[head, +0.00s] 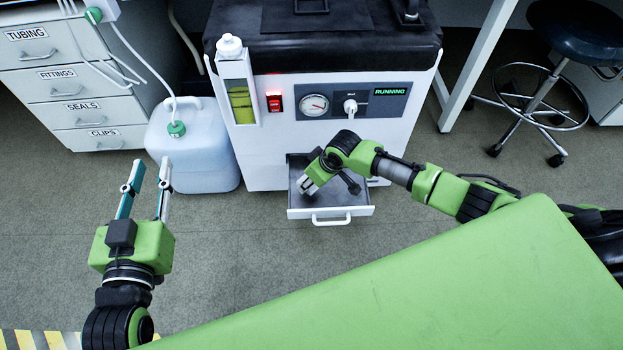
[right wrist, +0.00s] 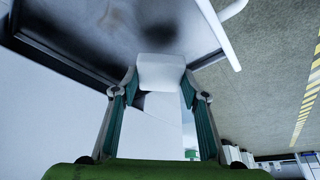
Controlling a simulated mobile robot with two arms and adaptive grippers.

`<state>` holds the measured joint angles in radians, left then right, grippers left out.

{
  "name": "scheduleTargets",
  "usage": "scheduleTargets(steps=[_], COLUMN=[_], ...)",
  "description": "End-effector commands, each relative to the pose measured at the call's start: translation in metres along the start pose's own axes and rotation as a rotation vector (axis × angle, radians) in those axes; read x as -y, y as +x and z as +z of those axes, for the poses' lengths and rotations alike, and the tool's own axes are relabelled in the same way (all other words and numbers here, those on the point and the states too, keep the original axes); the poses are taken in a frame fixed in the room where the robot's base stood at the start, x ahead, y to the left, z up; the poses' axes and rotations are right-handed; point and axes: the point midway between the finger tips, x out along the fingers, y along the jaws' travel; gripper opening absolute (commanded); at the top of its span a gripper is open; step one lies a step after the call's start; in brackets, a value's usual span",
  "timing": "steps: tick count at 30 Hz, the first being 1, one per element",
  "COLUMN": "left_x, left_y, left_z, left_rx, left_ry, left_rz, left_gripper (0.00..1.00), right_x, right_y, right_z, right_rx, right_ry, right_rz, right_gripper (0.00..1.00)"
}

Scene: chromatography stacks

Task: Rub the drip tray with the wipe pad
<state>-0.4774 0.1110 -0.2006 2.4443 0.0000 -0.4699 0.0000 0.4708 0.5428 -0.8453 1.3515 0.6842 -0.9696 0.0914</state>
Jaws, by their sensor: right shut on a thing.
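The drip tray (head: 330,213) is a shallow grey drawer with a white front and handle, pulled out from the base of the white machine. In the right wrist view, its floor (right wrist: 150,50) has dark smudges. My right gripper (head: 308,184) is low over the tray's left part. It is shut on the white wipe pad (right wrist: 160,72), which is between the fingers against or very close to the tray floor; I cannot tell if it touches. My left gripper (head: 151,168) is open and empty, away to the left above the floor.
The white machine (head: 280,160) stands behind the tray. A white jug (head: 195,150) with a tube stands left of it, beside labelled drawers (head: 75,85). A stool (head: 565,25) and a white table leg (head: 475,70) are at right. The floor before the tray is clear.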

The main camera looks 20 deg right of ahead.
Motion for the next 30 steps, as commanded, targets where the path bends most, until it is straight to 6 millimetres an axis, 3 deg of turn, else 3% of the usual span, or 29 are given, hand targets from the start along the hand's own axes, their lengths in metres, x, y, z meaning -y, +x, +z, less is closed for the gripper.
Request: scheduleTargets(steps=[30], left_x=[0.012], left_y=[-0.032], left_z=[0.086], left_rx=[0.420], left_ry=[0.002], left_rz=[-0.025], left_gripper=[0.25], right_x=[-0.001], right_y=[-0.015], right_z=[-0.005], right_rx=[0.000], right_ry=[0.002], right_rz=[0.001], right_gripper=[0.24])
